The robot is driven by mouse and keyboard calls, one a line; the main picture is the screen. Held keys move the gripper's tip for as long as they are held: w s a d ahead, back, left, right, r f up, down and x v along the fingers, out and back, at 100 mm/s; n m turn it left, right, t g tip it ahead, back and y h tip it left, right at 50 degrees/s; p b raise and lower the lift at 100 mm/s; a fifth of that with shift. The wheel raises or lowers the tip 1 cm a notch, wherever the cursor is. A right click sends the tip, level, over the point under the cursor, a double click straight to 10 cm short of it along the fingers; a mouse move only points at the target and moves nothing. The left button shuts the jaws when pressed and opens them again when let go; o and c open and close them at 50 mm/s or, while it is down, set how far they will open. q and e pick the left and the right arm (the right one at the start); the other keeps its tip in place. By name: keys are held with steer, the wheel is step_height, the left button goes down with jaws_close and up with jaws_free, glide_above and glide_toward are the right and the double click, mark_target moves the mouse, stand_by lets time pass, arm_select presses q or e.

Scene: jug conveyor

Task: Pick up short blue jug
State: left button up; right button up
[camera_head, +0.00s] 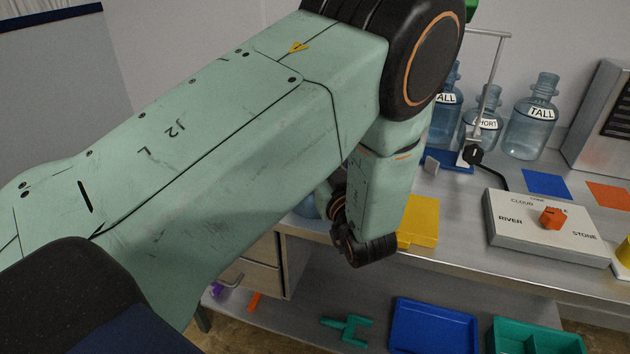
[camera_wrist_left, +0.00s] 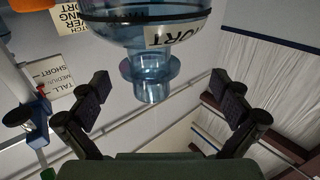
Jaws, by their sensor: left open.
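In the left wrist view a blue see-through jug (camera_wrist_left: 150,78) appears upside down, its neck pointing down the picture. Its label (camera_wrist_left: 180,33) is partly cut off and reads "ORT". My left gripper (camera_wrist_left: 160,97) is open, with one dark finger on each side of the jug's neck and gaps on both sides. In the head view a sliver of a blue rounded body (camera_head: 307,207) shows behind my left arm; my left gripper's fingers are hidden there. Another blue jug labelled SHORT (camera_head: 485,122) stands at the back of the counter. My right gripper is not in view.
Jugs labelled TALL (camera_head: 531,122) and "ALL" (camera_head: 443,115) flank the back short jug. A selector box (camera_head: 545,238) with an orange knob, a yellow block (camera_head: 419,222) and blue and orange squares lie on the counter. Blue (camera_head: 432,330) and green (camera_head: 535,338) trays sit below.

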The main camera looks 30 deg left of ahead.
arm_select(q)
steer(key=w, duration=0.1)
steer(key=w+a+b, duration=0.2)
steer(key=w, duration=0.1)
steer(key=shift+a+f, duration=0.2)
steer(key=shift+a, duration=0.05)
steer(key=shift+a+r, duration=0.1)
steer(key=shift+a, duration=0.4)
steer(key=shift+s+r, duration=0.1)
steer(key=shift+s, duration=0.05)
steer(key=shift+d, duration=0.1)
steer(key=shift+w+d, duration=0.2)
steer(key=shift+w, duration=0.05)
steer(key=c, duration=0.3)
steer(key=shift+a, duration=0.15)
steer(key=c, duration=0.3)
steer(key=shift+s+a, duration=0.1)
steer(key=shift+s, duration=0.05)
steer(key=c, duration=0.3)
steer(key=shift+w+d, duration=0.2)
steer(key=c, duration=0.6)
steer(key=shift+s+a, duration=0.1)
steer(key=shift+s, duration=0.05)
steer(key=shift+c, duration=1.4)
